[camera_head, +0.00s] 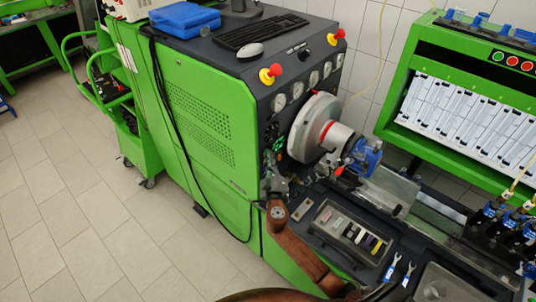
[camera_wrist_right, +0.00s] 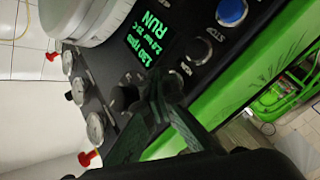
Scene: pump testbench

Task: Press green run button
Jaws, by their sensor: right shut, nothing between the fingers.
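The control panel on the green test bench carries a small display (camera_wrist_right: 152,45) with green text that includes "RUN". The display also shows as a green patch in the head view (camera_head: 279,146). My right gripper (camera_head: 270,172) is at the panel just below the display. In the wrist view its dark fingers (camera_wrist_right: 157,97) are closed together, empty, with tips against or very near the panel beside the display; contact cannot be told. A ringed dark button (camera_wrist_right: 200,49) and a blue button (camera_wrist_right: 231,12) are nearby. I cannot make out the green run button; the fingertips may cover it. My left gripper is out of view.
A large grey chuck (camera_head: 312,125) sits close to the panel. Gauges (camera_head: 279,102) and red-yellow emergency buttons (camera_head: 270,74) line the upper edge. A tool tray (camera_head: 350,232) lies on the bench in front. Black cables hang down the green side.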

